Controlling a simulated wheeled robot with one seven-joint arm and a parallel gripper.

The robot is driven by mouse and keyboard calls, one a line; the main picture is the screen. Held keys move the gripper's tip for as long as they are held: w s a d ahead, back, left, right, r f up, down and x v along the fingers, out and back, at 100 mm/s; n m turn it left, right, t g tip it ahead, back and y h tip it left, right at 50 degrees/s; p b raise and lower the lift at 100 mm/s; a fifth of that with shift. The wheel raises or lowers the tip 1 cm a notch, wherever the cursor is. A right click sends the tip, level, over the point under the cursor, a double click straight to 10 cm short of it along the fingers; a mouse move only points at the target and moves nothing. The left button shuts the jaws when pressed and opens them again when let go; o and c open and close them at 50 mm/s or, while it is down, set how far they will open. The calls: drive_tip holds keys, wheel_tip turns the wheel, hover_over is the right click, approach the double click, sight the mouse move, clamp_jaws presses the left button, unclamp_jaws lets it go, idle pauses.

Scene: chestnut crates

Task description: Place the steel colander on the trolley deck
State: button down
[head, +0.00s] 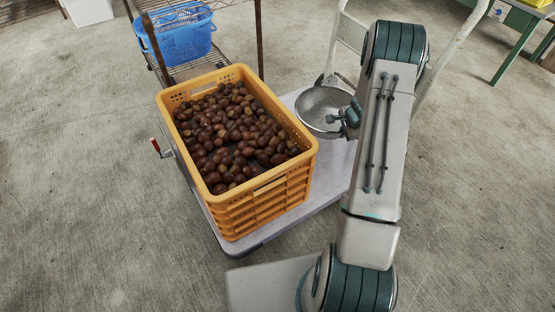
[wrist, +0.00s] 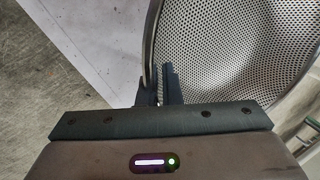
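The steel colander (head: 319,108) is a round perforated bowl, mouth up, over the far right part of the trolley deck (head: 329,172). I cannot tell whether its base touches the deck. My gripper (head: 350,117) is at the colander's right rim. In the wrist view, the fingers (wrist: 159,88) are close together with the rim between them, and the perforated bowl (wrist: 235,45) fills the upper right. The pale deck (wrist: 105,35) shows at upper left in that view.
An orange crate (head: 262,205) full of chestnuts (head: 230,135) covers the deck's left part. A wire rack (head: 185,70) with a blue basket (head: 183,38) stands behind. A red-tipped lever (head: 155,146) is at the deck's left side. Bare deck lies right of the crate.

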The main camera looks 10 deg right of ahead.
drive_tip(key=shift+f+b, duration=2.6)
drive_tip(key=shift+f, duration=3.3)
drive_tip(key=shift+f, duration=0.15)
drive_tip(key=c, duration=1.6)
unclamp_jaws()
